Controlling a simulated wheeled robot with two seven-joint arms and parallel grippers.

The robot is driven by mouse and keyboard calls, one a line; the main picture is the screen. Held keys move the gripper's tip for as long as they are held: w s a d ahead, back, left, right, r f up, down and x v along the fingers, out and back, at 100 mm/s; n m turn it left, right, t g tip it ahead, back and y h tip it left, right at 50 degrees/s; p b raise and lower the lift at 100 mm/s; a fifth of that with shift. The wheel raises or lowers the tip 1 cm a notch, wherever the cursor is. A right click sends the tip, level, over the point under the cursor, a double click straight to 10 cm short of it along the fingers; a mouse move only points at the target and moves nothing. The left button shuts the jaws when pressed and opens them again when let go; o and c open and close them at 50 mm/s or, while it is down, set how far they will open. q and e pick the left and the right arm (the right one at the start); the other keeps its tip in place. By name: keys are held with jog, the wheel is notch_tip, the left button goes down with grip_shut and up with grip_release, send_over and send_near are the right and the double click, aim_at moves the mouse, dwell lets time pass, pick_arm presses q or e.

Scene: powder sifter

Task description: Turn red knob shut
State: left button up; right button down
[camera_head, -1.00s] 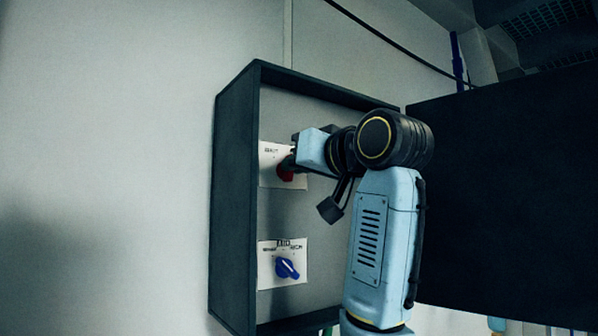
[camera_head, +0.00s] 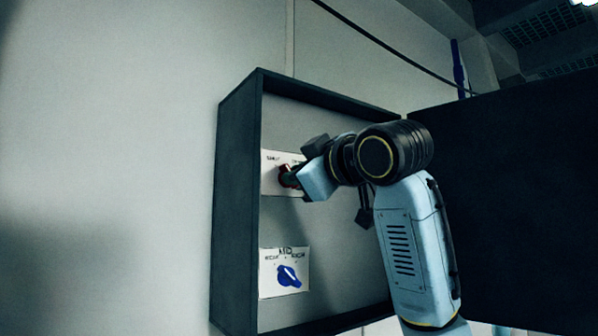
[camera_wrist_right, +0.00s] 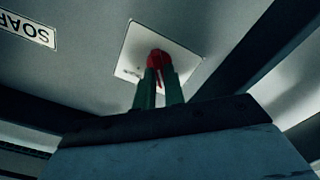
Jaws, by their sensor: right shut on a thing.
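The red knob (camera_head: 285,179) sits on a white label plate (camera_head: 270,178) in the upper part of an open dark wall box. My right gripper (camera_head: 291,177) is at the knob, shut on it. In the right wrist view, the two green fingers of my right gripper (camera_wrist_right: 158,80) hold the red knob (camera_wrist_right: 158,58) from both sides, in front of its white plate (camera_wrist_right: 136,50). The fingers hide part of the knob. My left gripper is in no view.
A blue knob (camera_head: 288,276) on a white plate is lower in the box (camera_head: 236,200). The open dark door (camera_head: 520,200) stands to the right, behind my right arm. A sign with letters (camera_wrist_right: 28,28) shows in the right wrist view.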

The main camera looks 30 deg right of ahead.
jog(key=shift+n, duration=0.6)
jog(key=c, duration=1.5)
grip_release()
jog(key=shift+s, duration=0.1)
jog(key=s+b, duration=0.1)
jog(key=s, duration=0.3)
jog(key=s+d+b, duration=0.1)
jog(key=s, duration=0.3)
jog(key=s+b, duration=0.2)
jog(key=s, duration=0.3)
jog(key=shift+s+d, duration=0.1)
jog(key=shift+d, duration=0.3)
